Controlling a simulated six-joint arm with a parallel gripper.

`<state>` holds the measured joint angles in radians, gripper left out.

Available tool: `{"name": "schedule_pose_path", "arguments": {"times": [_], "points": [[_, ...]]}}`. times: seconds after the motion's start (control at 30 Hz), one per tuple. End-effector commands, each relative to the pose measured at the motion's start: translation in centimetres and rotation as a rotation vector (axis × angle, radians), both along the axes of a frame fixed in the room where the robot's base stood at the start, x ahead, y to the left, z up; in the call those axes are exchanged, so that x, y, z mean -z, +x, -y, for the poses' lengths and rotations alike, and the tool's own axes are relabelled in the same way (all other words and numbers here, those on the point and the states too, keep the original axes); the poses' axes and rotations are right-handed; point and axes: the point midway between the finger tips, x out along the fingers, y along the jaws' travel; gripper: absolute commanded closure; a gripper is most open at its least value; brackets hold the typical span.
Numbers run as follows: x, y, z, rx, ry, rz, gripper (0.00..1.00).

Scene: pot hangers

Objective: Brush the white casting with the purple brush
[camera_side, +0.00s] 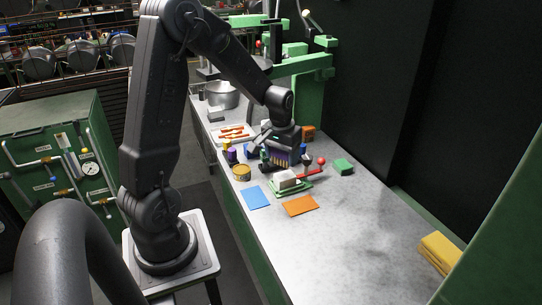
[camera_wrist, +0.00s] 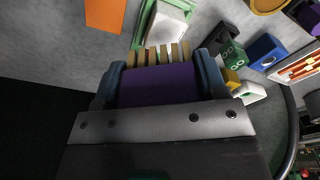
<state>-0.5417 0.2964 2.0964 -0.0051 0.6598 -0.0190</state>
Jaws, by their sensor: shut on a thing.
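My gripper (camera_side: 281,152) is shut on the purple brush (camera_wrist: 158,84). In the wrist view the brush lies between the two fingers, with its tan bristle tufts pointing to the top of the picture. The casting also shows in the wrist view (camera_wrist: 168,24), just beyond the bristles. In the side view the brush is close behind and above the casting. I cannot tell whether the bristles touch it.
A blue sheet (camera_side: 256,198) and an orange sheet (camera_side: 300,205) lie in front of the fixture. A yellow tin (camera_side: 241,172) stands left, a green block (camera_side: 343,166) right. A tray (camera_side: 233,133) with orange items lies behind. The bench's right front is mostly clear, with yellow cloths (camera_side: 440,252) at its edge.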

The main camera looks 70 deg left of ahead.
Motion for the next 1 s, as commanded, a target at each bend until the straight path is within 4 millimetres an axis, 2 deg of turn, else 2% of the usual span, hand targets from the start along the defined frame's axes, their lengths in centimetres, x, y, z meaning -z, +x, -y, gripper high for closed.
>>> {"name": "schedule_pose_path", "arguments": {"times": [0.2, 0.4, 0.57, 0.83, 1.0], "points": [[0.1, 2.2, 0.6, 0.354, 0.005, 0.017, 0.53], [0.1, 3.1, 0.9, 0.528, 0.011, 0.027, 0.53], [0.5, 3.3, 0.9, 0.567, 0.013, 0.029, 0.53], [2.6, 3.3, 0.9, 0.567, 0.012, 0.028, 0.53], [3.2, 3.3, 0.9, 0.565, 0.014, 0.029, 0.53]]}}
